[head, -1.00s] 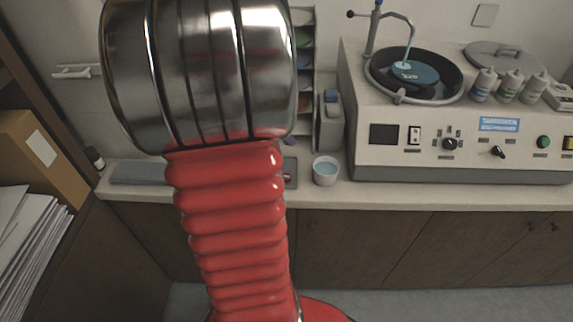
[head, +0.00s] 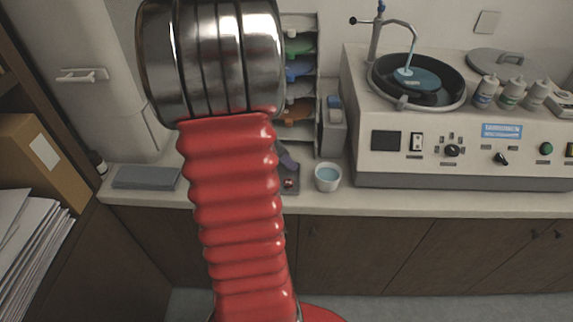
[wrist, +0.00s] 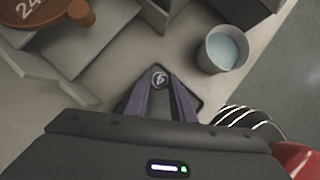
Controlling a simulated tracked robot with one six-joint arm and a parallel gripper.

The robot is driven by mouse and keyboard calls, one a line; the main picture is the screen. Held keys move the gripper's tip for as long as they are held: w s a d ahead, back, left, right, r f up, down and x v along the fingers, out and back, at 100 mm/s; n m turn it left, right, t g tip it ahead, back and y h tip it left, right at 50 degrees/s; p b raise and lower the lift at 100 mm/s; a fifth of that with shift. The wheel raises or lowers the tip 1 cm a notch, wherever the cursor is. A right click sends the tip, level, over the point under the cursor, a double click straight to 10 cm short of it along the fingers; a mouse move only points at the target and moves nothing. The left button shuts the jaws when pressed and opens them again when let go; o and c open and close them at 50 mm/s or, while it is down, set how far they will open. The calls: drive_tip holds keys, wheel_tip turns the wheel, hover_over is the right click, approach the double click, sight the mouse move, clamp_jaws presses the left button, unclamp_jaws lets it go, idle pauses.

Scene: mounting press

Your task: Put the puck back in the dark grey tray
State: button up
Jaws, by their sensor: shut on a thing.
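The puck (wrist: 159,79) is small, round and dark with a pale mark on its face. In the wrist view it sits between the tips of my gripper (wrist: 161,82), whose purple fingers are shut on it. The dark grey tray (wrist: 197,101) lies under and around the fingers; only its edges show there. In the head view part of the tray (head: 291,168) shows right of my red arm, with a purple fingertip of my gripper (head: 287,160) over it. A small reddish round spot shows at the tray's front. I cannot tell whether the puck touches the tray.
A white cup of blue liquid (head: 327,178) stands just right of the tray. A shelf rack (head: 300,75) and a grey box-like unit (head: 333,125) stand behind. The polishing machine (head: 460,150) fills the right. A flat grey slab (head: 147,177) lies on the left counter.

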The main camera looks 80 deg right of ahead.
drive_tip(key=shift+f, duration=0.8)
drive_tip(key=shift+f, duration=0.1)
drive_tip(key=o, duration=0.7)
drive_tip(key=v, duration=1.2)
